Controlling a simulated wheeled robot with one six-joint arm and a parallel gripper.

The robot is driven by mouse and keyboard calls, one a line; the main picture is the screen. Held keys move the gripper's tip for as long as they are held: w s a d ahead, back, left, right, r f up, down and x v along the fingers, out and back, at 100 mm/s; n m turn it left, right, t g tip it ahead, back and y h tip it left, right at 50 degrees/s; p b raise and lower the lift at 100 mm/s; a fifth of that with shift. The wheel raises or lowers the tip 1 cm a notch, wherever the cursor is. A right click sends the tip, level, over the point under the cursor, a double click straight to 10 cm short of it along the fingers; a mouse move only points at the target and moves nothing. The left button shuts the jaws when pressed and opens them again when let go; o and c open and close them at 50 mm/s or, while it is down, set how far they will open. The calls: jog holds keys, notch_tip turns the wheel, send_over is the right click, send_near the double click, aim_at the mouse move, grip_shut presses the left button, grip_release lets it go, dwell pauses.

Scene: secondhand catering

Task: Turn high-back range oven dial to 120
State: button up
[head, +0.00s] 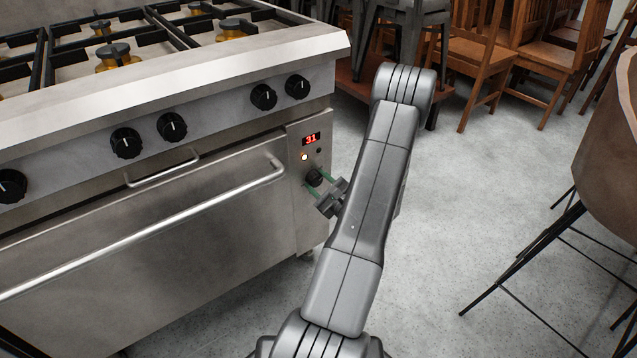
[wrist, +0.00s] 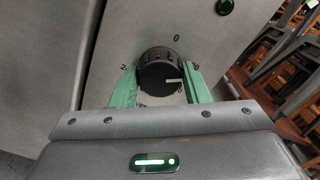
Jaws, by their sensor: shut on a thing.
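The steel range (head: 200,210) stands at the left in the head view. Its oven dial (head: 314,176) is a black knob on the narrow right-hand panel, under a red display that reads 31. The dial is larger in the wrist view (wrist: 160,72), with a pale pointer line toward its lower right. Printed marks surround it, partly hidden; a 0 shows above it. My gripper (head: 323,188) is shut on the dial, a green finger on each side, also seen in the wrist view (wrist: 160,88).
Several black burner knobs (head: 172,126) line the range front above a long oven handle (head: 150,228). Wooden chairs (head: 480,60) stand behind and a brown seat (head: 602,140) at right. Grey floor (head: 450,210) between is clear.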

dwell(0.3)
jog(key=o, duration=1)
jog(key=shift+d, duration=0.1)
jog(key=p+v, duration=0.2)
jog(key=v, duration=1.1)
jog(key=shift+s+d, duration=0.15)
jog(key=shift+s, duration=0.2)
jog(key=b+x, duration=0.2)
jog(key=x, duration=1.2)
